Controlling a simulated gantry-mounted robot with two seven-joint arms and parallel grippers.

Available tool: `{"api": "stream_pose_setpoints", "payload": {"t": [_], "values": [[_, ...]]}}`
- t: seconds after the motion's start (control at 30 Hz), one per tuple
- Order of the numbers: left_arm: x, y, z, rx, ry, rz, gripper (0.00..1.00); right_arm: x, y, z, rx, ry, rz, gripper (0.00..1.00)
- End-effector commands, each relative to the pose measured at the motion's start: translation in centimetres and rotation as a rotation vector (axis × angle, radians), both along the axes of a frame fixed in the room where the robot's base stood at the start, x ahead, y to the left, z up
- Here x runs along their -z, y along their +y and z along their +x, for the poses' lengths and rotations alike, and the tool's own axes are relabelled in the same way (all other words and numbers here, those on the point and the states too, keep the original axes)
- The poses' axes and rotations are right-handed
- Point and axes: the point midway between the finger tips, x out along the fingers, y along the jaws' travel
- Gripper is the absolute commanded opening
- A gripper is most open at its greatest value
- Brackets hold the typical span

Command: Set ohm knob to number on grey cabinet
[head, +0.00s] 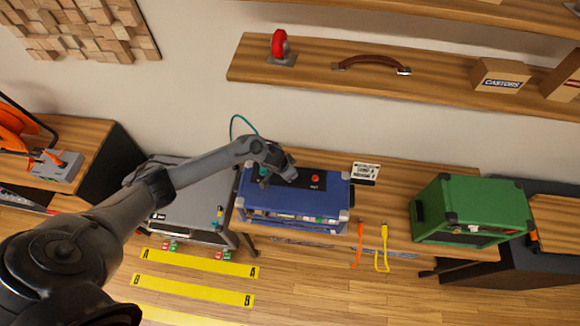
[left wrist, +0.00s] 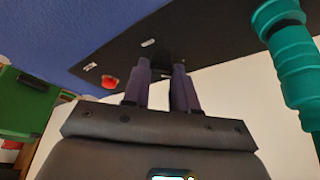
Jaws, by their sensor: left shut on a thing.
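The blue amp (head: 318,200) stands on the wooden bench in the head view, with a dark panel on its top. My left gripper (head: 288,176) is over that panel. In the left wrist view my left gripper's purple-grey fingers (left wrist: 162,85) are shut on the small dark ohm knob (left wrist: 162,60), which they partly hide. The knob's pointer and scale cannot be read. The grey cabinet (head: 190,190) stands left of the amp, with a small dark label (head: 158,216) on its front, too small to read. My right gripper is not in view.
A teal plug (left wrist: 285,50) with a cable stands close beside my left gripper. A red lamp or button (head: 315,178) sits on the panel. A green amp (head: 468,208) stands right. Orange and yellow cables (head: 384,245) hang at the bench front. A shelf (head: 430,75) runs above.

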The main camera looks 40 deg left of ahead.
Motion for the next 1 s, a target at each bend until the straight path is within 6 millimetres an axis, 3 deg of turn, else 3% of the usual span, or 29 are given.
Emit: {"api": "stream_pose_setpoints", "payload": {"t": [0.2,0.7,0.73,0.9,1.0], "values": [[-0.25,-0.10,0.09,-0.067,-0.002,-0.002,0.00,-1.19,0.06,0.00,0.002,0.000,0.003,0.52],[-0.11,-0.10,0.14,-0.086,-0.004,-0.002,0.00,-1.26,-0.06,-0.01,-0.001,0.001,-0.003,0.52],[-0.11,-0.10,0.14,-0.086,-0.004,-0.002,0.28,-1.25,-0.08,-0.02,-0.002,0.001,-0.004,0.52],[-0.07,-0.07,0.11,-0.086,-0.003,-0.001,0.53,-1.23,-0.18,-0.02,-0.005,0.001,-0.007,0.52],[-0.05,-0.07,0.09,-0.085,-0.002,-0.001,0.53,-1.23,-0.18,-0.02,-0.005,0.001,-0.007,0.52]]}}
